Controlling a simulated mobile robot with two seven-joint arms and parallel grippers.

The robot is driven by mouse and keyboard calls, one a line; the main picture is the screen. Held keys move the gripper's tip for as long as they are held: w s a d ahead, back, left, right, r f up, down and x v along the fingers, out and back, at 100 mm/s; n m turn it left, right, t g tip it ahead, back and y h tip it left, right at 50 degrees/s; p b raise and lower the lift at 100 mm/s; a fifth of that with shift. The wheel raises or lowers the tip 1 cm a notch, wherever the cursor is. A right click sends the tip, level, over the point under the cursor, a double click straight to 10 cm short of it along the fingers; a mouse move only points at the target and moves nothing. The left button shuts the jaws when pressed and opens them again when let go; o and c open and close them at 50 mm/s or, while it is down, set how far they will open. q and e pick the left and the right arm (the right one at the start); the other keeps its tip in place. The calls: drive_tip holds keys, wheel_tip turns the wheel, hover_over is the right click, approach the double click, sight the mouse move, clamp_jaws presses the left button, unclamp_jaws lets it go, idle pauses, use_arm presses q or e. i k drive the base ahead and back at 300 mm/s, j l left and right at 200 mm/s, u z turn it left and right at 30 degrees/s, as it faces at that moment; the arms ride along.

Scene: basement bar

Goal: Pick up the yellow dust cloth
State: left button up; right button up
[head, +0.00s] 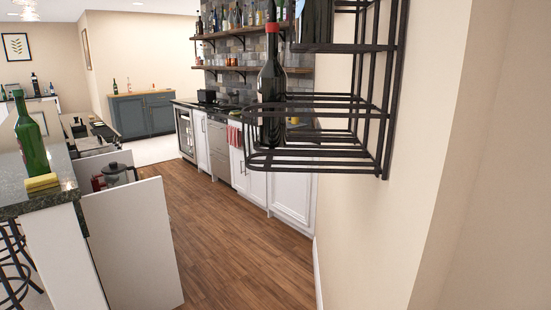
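A yellow dust cloth (41,183), which looks like a small folded block, lies near the end of the dark stone counter (60,198) at the left of the head view. A green glass bottle (31,143) stands upright just behind it. The cloth is in plain view, with nothing on top of it. Neither of my grippers is in view.
A white drawer front (130,240) sticks out beside the counter, with a dark-lidded pot (115,174) behind it. A black wire wall rack (315,155) with a dark bottle (272,85) juts out at right. The wooden floor (225,245) between is clear.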

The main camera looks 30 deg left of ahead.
sight(33, 184)
drive_tip(key=u, duration=2.25)
drive_tip(key=i, duration=0.1)
